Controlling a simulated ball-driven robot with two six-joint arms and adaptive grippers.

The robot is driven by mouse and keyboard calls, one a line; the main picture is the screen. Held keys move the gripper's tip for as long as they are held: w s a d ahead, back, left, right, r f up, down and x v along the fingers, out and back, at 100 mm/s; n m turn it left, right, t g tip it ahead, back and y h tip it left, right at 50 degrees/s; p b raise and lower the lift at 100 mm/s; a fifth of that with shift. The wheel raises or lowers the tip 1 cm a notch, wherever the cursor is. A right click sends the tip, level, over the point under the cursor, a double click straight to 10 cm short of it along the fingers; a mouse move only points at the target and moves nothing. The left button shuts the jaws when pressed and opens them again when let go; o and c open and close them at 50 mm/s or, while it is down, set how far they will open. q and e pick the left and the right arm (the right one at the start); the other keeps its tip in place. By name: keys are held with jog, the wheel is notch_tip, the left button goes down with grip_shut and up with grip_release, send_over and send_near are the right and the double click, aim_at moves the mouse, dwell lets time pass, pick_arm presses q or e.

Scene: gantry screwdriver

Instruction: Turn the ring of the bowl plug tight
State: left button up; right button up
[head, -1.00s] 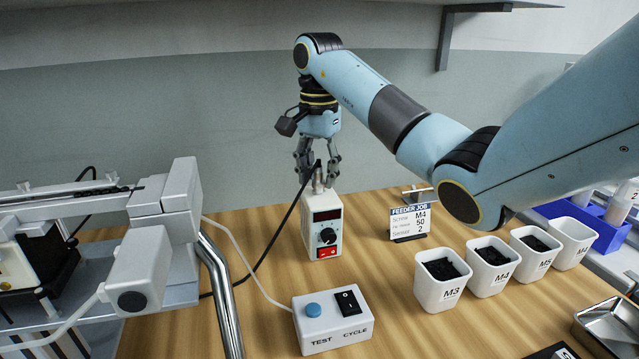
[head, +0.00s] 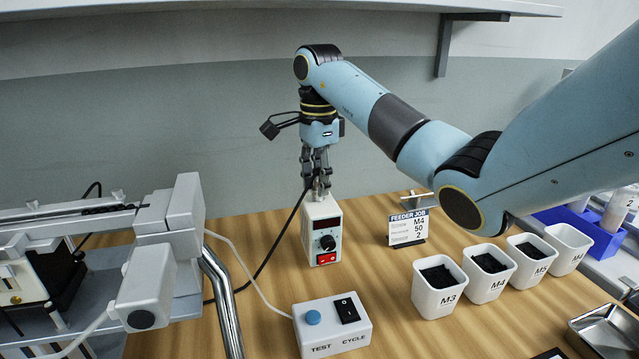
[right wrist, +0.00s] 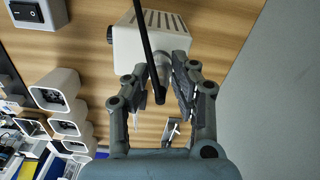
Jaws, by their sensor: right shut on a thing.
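The white controller box (head: 322,232) stands on the wooden bench, with a dark display, a knob and a red switch on its front. The bowl plug (head: 321,189) is at the top of the box, with a black cable (head: 283,232) running from it. My right gripper (head: 318,182) points down from above and is shut on the plug's ring. In the right wrist view the gripper (right wrist: 168,88) has a finger on each side of the plug, and the black cable (right wrist: 144,40) passes between them. The ring is mostly hidden by the fingers. My left gripper is not in view.
A test box (head: 332,322) with a blue button and black switch sits in front. White bins (head: 438,297) of screws stand at the right, with a job card (head: 408,229) behind them. A machine with a chrome tube (head: 219,300) fills the left. A shelf hangs above.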

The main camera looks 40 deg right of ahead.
jog(key=m+p, duration=0.1)
jog(key=m, duration=0.2)
jog(key=shift+r, duration=0.15)
jog(key=shift+m+p, duration=0.35)
jog(key=shift+m, duration=0.75)
jog(key=m+p, duration=0.1)
jog(key=m, duration=0.2)
jog(key=shift+m, duration=0.3)
jog(key=shift+m+p, duration=0.5)
jog(key=shift+m, duration=0.6)
jog(key=o, duration=0.8)
jog(key=shift+c, duration=0.2)
